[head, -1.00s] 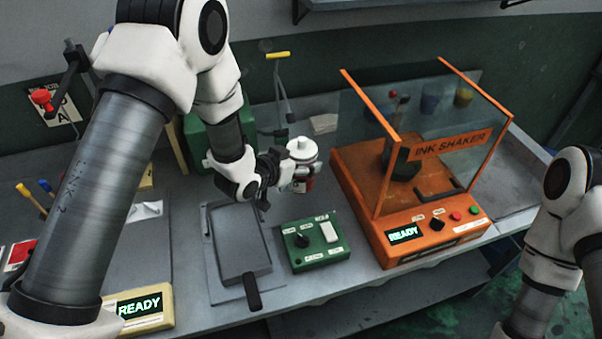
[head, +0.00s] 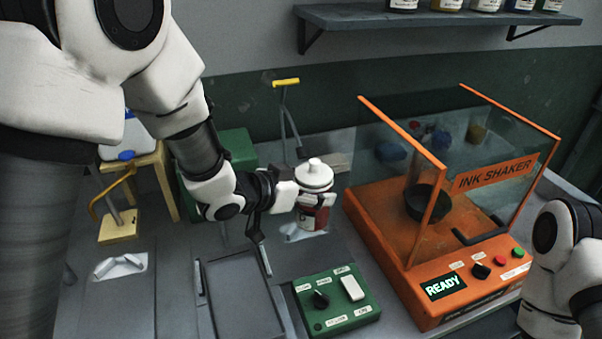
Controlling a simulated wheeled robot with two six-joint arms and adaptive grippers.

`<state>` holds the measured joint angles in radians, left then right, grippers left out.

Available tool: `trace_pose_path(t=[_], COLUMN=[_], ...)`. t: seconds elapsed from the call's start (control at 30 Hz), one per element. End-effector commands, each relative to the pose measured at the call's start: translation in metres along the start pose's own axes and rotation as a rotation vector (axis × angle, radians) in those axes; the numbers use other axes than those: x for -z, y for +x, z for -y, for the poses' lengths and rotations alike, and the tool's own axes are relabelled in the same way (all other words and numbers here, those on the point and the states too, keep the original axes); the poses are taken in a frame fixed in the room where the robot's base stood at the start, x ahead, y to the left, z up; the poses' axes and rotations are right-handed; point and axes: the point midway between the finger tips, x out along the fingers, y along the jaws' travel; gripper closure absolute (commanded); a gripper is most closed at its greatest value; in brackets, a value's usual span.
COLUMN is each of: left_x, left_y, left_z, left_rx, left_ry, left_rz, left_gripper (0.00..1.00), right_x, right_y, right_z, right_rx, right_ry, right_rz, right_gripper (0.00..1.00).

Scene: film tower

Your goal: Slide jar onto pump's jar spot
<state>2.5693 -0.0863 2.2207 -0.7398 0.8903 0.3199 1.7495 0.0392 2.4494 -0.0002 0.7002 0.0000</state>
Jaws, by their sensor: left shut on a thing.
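The jar (head: 312,217) has a white lid with a knob and a red and white label. My left gripper (head: 303,199) is shut on it from the left, just below the lid, and holds it upright. A pale patch shows on the bench below the jar; I cannot tell whether the jar touches the bench. A stand with a yellow handle (head: 286,82) rises behind the jar, and a yellow-based stand (head: 118,226) is at the left. I cannot tell which of these is the pump, and no marked jar spot is clear. My right gripper is out of view; only part of its arm shows.
The orange ink shaker (head: 385,240), with clear panels and a black cup (head: 428,203), stands right of the jar. A green control box (head: 337,302) and a dark tray (head: 240,300) are in front. A shelf (head: 440,17) with bottles hangs above.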

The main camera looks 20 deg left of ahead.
Motion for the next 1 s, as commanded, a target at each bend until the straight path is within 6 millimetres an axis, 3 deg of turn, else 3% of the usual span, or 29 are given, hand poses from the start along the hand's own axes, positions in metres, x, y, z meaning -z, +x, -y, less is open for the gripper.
trace_pose_path(t=[0.03,0.2,0.63,1.0], left_x=[-0.031,-0.053,-0.066,-0.064], left_y=[0.014,0.025,0.035,0.037], left_z=[-0.005,-0.009,0.001,0.009], left_rx=[-0.012,-0.023,-0.021,-0.022], left_ry=[0.006,0.014,0.012,0.013], left_rz=[-0.001,-0.005,-0.005,-0.005], left_gripper=[0.88,0.88,0.88,0.88], right_x=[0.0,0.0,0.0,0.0], right_y=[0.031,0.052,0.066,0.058], right_z=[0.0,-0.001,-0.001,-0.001], right_rx=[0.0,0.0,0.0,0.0], right_ry=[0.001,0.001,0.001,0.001], right_rz=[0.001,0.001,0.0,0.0], right_gripper=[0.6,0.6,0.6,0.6])
